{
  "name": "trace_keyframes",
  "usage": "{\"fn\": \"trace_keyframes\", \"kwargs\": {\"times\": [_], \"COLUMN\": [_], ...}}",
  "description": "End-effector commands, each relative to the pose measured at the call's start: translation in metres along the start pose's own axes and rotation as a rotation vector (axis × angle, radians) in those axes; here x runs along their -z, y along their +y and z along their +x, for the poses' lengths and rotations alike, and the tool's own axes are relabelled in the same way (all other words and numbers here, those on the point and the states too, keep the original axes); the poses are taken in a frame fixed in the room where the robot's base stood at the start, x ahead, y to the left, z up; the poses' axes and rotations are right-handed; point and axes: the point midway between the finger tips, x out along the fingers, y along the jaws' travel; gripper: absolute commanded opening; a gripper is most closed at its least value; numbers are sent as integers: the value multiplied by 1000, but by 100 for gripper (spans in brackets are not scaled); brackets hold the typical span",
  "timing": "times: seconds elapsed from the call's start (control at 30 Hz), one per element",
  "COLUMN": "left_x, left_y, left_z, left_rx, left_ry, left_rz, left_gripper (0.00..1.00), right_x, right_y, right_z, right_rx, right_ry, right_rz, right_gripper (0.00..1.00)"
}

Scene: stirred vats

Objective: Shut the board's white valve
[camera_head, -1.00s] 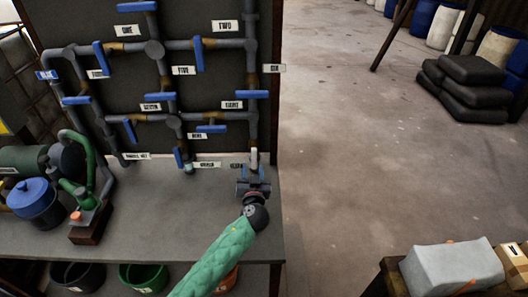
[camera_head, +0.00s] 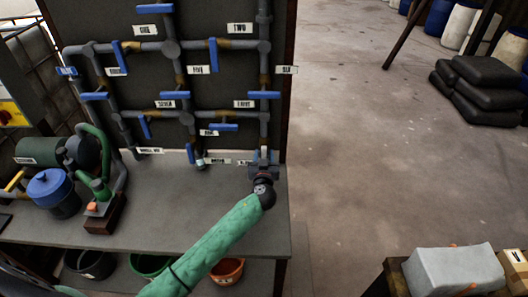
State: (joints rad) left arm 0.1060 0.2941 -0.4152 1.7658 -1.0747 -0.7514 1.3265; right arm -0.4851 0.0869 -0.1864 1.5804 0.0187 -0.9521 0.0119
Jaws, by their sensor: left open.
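The dark board (camera_head: 215,75) carries grey pipes with several blue-handled valves and white labels. The small white valve handle (camera_head: 264,154) sits at the foot of the right-hand pipe, low on the board, and is largely hidden by my gripper. My left gripper (camera_head: 263,158), on the green-sleeved arm, is at that handle, with its open jaws around or just in front of it. I cannot tell whether the jaws touch it. The handle's angle is hard to make out. My right gripper is not in view.
The grey bench (camera_head: 160,215) has free room below the board. A green pump (camera_head: 95,180) and a blue-lidded pot (camera_head: 52,190) stand at its left. Buckets, including an orange one (camera_head: 228,270), sit underneath. A crate with a grey bundle (camera_head: 452,270) is at lower right.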

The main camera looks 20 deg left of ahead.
Motion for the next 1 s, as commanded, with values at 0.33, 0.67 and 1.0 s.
{"fn": "trace_keyframes", "kwargs": {"times": [0.33,0.67,1.0], "left_x": [-1,0,-2], "left_y": [0,0,0], "left_z": [10,10,10], "left_rx": [0,0,0], "left_ry": [-1,0,0], "left_rz": [1,1,18], "left_gripper": [41,4,0], "right_x": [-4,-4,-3], "right_y": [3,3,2], "right_z": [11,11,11], "right_rx": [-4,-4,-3], "right_ry": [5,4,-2], "right_rz": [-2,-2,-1], "right_gripper": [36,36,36]}}
